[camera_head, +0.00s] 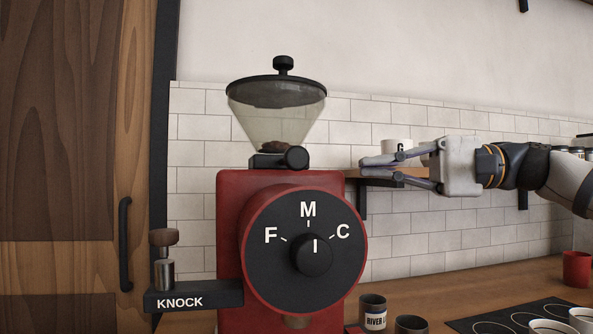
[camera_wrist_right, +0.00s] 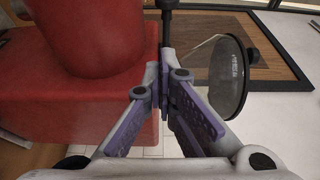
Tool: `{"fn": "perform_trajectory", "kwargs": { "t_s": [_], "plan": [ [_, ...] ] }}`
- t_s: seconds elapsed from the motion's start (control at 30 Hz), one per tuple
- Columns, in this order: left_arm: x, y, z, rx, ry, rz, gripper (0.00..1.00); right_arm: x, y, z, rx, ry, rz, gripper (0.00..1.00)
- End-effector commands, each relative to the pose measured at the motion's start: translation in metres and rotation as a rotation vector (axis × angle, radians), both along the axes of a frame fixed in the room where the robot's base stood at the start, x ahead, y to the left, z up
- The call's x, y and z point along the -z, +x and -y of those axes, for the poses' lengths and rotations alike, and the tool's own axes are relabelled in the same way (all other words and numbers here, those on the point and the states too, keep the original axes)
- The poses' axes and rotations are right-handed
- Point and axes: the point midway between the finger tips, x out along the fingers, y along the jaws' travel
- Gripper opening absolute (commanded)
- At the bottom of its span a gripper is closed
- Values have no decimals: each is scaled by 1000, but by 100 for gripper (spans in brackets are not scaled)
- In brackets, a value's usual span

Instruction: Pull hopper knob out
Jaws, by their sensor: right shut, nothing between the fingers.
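The red grinder (camera_head: 229,230) stands in the middle, with a clear cone hopper (camera_head: 272,122) and a black lid on top. The black hopper knob (camera_head: 296,158) sits at the hopper's base, above the big dial. My right gripper (camera_head: 364,166) points left, to the right of the knob and apart from it in the head view. Its fingers are shut and empty. In the right wrist view its fingertips (camera_wrist_right: 165,56) meet below a dark rod-like part (camera_wrist_right: 168,20), between the red body and the hopper; I cannot tell whether they touch it. My left gripper is not in view.
A dial (camera_head: 276,270) marked F, M and C fronts the grinder. A black KNOCK box (camera_head: 225,299) is at lower left. A wall shelf (camera_head: 352,173) with a white mug (camera_head: 396,145) is behind my right gripper. Cups and a black mat (camera_head: 478,325) lie lower right.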

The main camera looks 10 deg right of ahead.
Motion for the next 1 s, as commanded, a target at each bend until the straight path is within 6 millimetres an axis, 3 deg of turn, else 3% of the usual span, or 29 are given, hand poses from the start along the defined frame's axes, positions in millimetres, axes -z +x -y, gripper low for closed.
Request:
{"fn": "perform_trajectory", "kwargs": {
  "t_s": [0.37, 0.8, 1.0],
  "plan": [
    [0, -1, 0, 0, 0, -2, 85, 0, 1, -2, -1, 0, 0, 0],
    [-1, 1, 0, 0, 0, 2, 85, 0, 26, -76, -3, -2, 2, 0],
    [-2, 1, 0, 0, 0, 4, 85, 0, 33, -93, -1, 0, 0, 0]
  ]
}}
